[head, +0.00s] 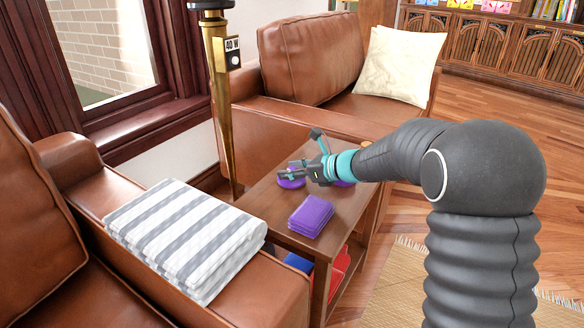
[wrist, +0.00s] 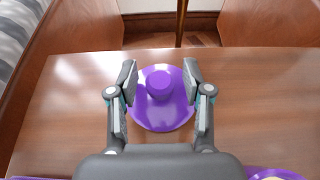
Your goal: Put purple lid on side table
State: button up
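The purple lid (wrist: 160,112), a round disc with a raised knob (wrist: 160,83), lies on the wooden side table (wrist: 75,110) near its far edge. In the head view the lid (head: 291,183) shows partly behind my gripper (head: 287,172). In the wrist view my gripper (wrist: 160,75) is open, with one finger on each side of the knob and a gap at both sides. The fingers are above the lid and hold nothing. The side table (head: 345,208) stands between two brown leather seats.
A folded purple cloth (head: 311,215) lies on the table's near part. Another purple item (wrist: 262,173), partly hidden, sits at the wrist view's bottom right. A brass lamp pole (head: 220,110) stands behind the table. A striped blanket (head: 185,235) lies on the near armrest.

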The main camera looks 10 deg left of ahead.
jog(key=shift+r, duration=0.15)
jog(key=shift+d+r, duration=0.15)
jog(key=shift+d, duration=0.05)
jog(key=v, duration=1.1)
jog(key=shift+s+d+r+p, duration=0.1)
jog(key=shift+s+d+p, duration=0.15)
jog(key=shift+p, duration=0.15)
jog(key=s+d+n+h, duration=0.4)
jog(key=s+d+n, duration=0.3)
jog(key=s, duration=0.3)
jog(key=s+d+n+h, duration=0.4)
jog(key=s+d+n, duration=0.3)
jog(key=s, duration=0.4)
jog(key=s+d+n+t+h, duration=0.1)
jog(key=s+d+n+h, duration=0.3)
jog(key=s+d+n, duration=0.3)
jog(key=s+f, duration=0.1)
jog(key=s, duration=0.3)
jog(key=shift+s+n+h, duration=0.2)
jog(key=shift+n+h, duration=0.2)
jog(key=shift+d+r, duration=0.1)
jog(key=shift+d, duration=0.05)
jog(key=shift+r, duration=0.35)
